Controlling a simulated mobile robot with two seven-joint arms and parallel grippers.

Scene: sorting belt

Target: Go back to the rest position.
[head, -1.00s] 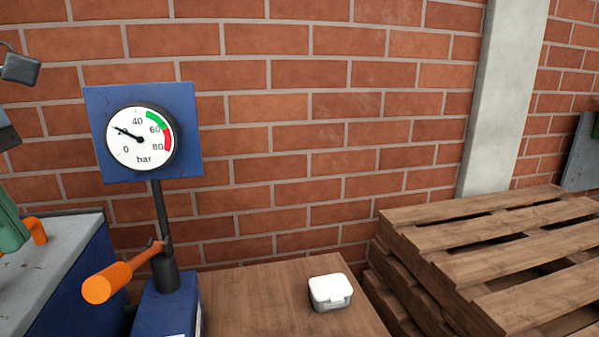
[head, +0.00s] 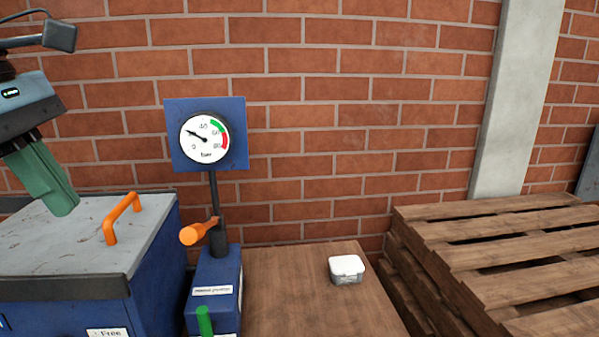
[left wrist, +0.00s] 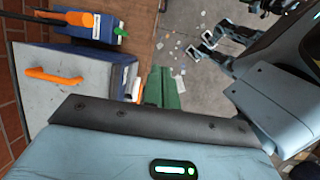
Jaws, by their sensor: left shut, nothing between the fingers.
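My left gripper (head: 58,200) comes in at the left of the head view, its green fingers together with nothing between them. They point down above the grey top of the blue box with the orange handle, apart from that handle. The green fingers (left wrist: 163,88) also show in the left wrist view, beyond the dark edge of my wrist. My right gripper is not seen in the head view.
The blue box (head: 60,262) with its orange handle (head: 123,217) stands left. A gauge (head: 207,139) on a post and an orange lever (head: 198,231) stand beside it. A small white box (head: 347,267) sits on the wooden table (head: 290,290). Pallets (head: 500,250) fill the right.

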